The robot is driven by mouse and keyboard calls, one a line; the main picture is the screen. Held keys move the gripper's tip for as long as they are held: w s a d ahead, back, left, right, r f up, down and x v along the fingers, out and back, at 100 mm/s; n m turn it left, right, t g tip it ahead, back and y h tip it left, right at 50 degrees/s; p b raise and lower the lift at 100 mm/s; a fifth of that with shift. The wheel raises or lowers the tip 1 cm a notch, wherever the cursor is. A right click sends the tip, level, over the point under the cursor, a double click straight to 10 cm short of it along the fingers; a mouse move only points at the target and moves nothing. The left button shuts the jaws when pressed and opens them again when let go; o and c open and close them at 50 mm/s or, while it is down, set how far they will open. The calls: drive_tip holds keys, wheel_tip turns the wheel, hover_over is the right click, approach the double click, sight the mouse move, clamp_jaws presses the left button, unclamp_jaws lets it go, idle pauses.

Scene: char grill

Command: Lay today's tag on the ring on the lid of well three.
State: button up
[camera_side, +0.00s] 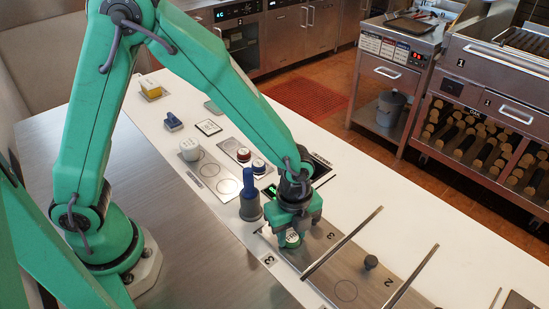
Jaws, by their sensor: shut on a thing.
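My gripper (293,238) is at the lower middle of the view, pointing down over the steel lid of well three (322,247). It is shut on a round tag (292,240) with a green edge, a pale face and dark lettering. The tag is at or just above the lid; I cannot tell if it touches. A "3" is marked on the lid to the right of my gripper. The lid's ring is not visible, perhaps hidden behind the gripper and tag.
A lid marked 2 (388,262) with a dark knob (371,262) and an empty ring lies to the right, past a raised metal bar (342,243). Bare white counter (420,222) lies behind.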

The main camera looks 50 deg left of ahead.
sight(291, 236)
drive_tip(key=o, duration=1)
drive_tip(key=shift+r, duration=0.1)
wheel_tip(291, 236, up, 12)
drive_tip(key=shift+r, duration=0.1)
drive_tip(key=shift+a, duration=0.1)
idle(0.5)
drive_tip(key=shift+s+a+r+n+t, duration=0.95)
drive_tip(key=shift+s+a+r+n, duration=0.8)
drive_tip(key=shift+a+n, duration=1.6)
drive_tip(key=shift+s+a+r+n+t, duration=0.9)
drive_tip(key=shift+s+a+r+n, duration=0.85)
drive_tip(key=shift+a+n, duration=1.55)
drive_tip(key=shift+s+a+r+n+t, duration=1.2)
drive_tip(key=shift+a+r+n, duration=1.2)
drive_tip(key=shift+n, duration=1.45)
drive_tip(key=shift+s+a+f+g, duration=0.2)
drive_tip(key=shift+a+f+g, duration=0.05)
drive_tip(key=shift+a+f, duration=0.1)
